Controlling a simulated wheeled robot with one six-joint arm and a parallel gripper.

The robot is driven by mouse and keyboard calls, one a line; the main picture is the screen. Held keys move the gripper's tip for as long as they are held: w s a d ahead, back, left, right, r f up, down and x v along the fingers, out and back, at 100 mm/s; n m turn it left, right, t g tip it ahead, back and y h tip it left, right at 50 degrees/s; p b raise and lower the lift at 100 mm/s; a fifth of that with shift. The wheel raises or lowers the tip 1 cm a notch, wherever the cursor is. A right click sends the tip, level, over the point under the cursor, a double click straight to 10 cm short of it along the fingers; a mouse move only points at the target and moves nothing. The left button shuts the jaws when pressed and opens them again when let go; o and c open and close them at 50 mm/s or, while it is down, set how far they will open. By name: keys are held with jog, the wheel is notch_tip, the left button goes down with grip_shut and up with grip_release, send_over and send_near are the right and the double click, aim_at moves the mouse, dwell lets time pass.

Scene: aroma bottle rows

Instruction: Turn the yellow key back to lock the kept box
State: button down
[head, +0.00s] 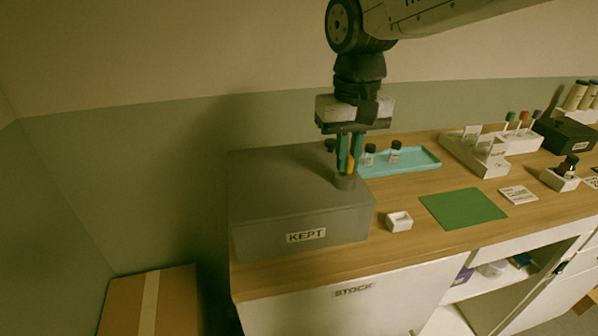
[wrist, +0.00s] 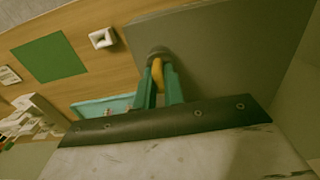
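The kept box (head: 290,205) is a closed dark grey box with a "KEPT" label (head: 306,236) on its front, at the left end of the counter. The yellow key (head: 350,165) stands in a round grey lock (head: 345,181) on the box's right top edge. My gripper (head: 350,172) points down over the lock, with its teal fingers on either side of the key. In the wrist view the key (wrist: 158,72) shows between the two fingers (wrist: 159,78), which look closed on it. The fingers hide part of the key, so its exact angle is hard to tell.
A teal tray (head: 418,163) with small dark-capped bottles (head: 394,152) lies just behind the lock. A small white holder (head: 398,221) and a green mat (head: 463,208) lie to the right. White racks (head: 474,152) stand farther right. Bare counter runs in front of the mat.

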dwell(0.4)
jog(key=n, duration=0.4)
jog(key=shift+n, duration=0.3)
jog(key=n, duration=0.4)
jog(key=shift+n, duration=0.3)
jog(key=n, duration=0.7)
jog(key=shift+n, duration=0.3)
jog(key=c, duration=1.8)
grip_release()
jog(key=o, duration=0.3)
